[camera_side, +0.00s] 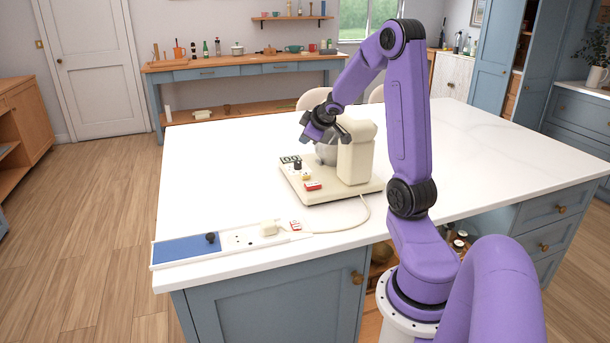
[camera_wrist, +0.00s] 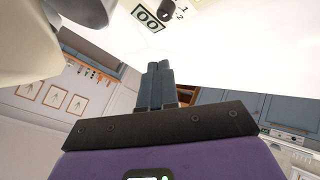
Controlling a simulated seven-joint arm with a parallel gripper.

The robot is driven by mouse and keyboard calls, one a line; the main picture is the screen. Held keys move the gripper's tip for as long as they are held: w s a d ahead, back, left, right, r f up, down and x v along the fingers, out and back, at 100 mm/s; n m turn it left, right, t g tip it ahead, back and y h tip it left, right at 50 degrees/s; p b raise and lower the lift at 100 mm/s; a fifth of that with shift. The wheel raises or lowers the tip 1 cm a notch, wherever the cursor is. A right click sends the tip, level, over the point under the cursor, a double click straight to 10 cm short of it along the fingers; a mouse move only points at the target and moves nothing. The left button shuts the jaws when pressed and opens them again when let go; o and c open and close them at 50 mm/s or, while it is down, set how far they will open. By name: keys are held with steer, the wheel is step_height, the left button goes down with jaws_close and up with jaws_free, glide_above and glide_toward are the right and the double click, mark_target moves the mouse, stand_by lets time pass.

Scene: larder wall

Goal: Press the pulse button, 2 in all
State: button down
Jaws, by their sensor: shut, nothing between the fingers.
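A cream stand mixer (camera_side: 356,152) with a metal bowl (camera_side: 327,153) stands on the white counter. Its base carries a display reading 00 (camera_side: 290,159), a dark knob (camera_side: 298,165), a small yellow button (camera_side: 306,176) and a red switch (camera_side: 313,186). No label tells me which is the pulse button. The display (camera_wrist: 148,16) and knob (camera_wrist: 166,13), marked 1 and 2, show at the top of the wrist view. My gripper (camera_wrist: 157,78) is shut and empty. In the side view it is above the base, apart from the controls, beside the mixer's head.
A cord runs from the mixer to a power strip area with a white plug (camera_side: 268,228) and a red switch (camera_side: 295,225). A blue panel (camera_side: 187,249) with a black knob (camera_side: 211,238) lies at the front left. The counter's right side is clear.

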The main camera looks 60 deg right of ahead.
mark_target(306, 175)
steer(key=shift+f, duration=0.2)
steer(key=shift+f, duration=4.2)
steer(key=shift+f, duration=0.1)
steer(key=shift+f, duration=0.35)
steer(key=shift+f, duration=0.55)
steer(key=shift+r, duration=1)
steer(key=shift+r, duration=2.5)
